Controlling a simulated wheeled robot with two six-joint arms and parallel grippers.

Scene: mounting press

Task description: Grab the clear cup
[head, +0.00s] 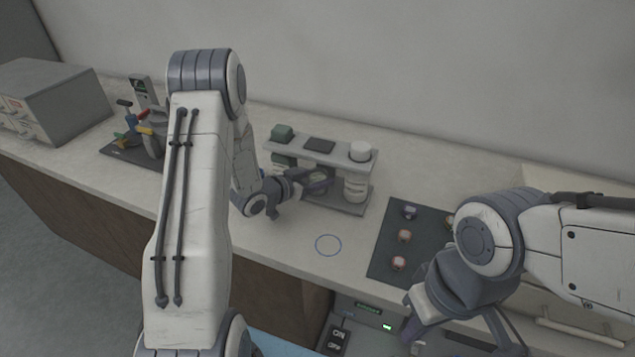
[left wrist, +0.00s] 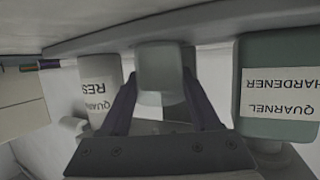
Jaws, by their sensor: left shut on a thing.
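The clear cup (left wrist: 160,68) shows in the left wrist view as a pale, translucent cup between my left gripper's two dark fingers. My left gripper (head: 320,182) is shut on it, at the middle of the bottle rack (head: 312,152), under its upper shelf. In the head view I cannot make out the cup clearly behind the fingers. My right gripper (head: 460,338) is at the bottom right, its fingers spread apart, with nothing seen between them.
A white resin bottle (head: 355,188) and a green hardener bottle (left wrist: 278,88) stand close on either side of the cup. A blue ring (head: 328,245) marks clear counter in front. A dark mat (head: 385,245) holds several small pieces. A grey box (head: 55,95) stands far left.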

